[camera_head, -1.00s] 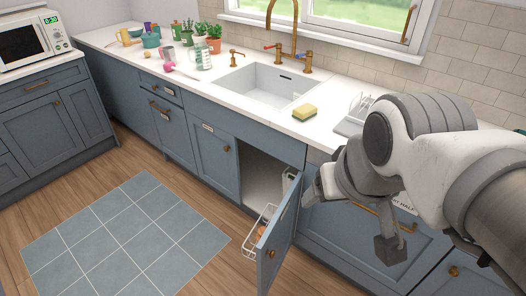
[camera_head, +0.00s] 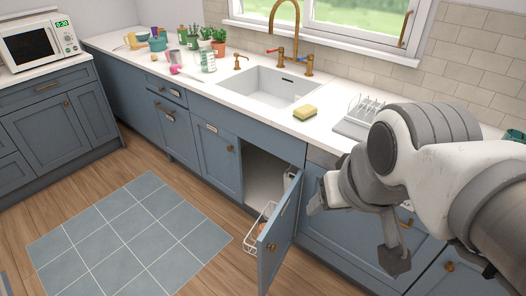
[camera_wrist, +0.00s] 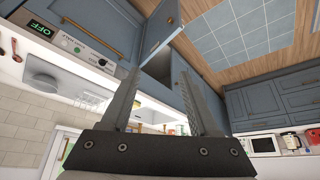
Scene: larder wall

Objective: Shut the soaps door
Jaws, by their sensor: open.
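Any label wording on the door is too small to read. My gripper (camera_head: 355,232) is to the right of the door, apart from it, on the outer-face side. In the wrist view my gripper (camera_wrist: 160,85) is open and empty, and the door (camera_wrist: 165,22) shows beyond the fingertips. The dark cabinet opening (camera_head: 266,178) is visible behind the door.
The counter with the sink (camera_head: 264,88) and a yellow sponge (camera_head: 305,112) is above. A dishwasher panel with a green display (camera_wrist: 40,29) is close to my gripper in the wrist view. The floor around the tiled mat (camera_head: 130,235) is clear left of the door.

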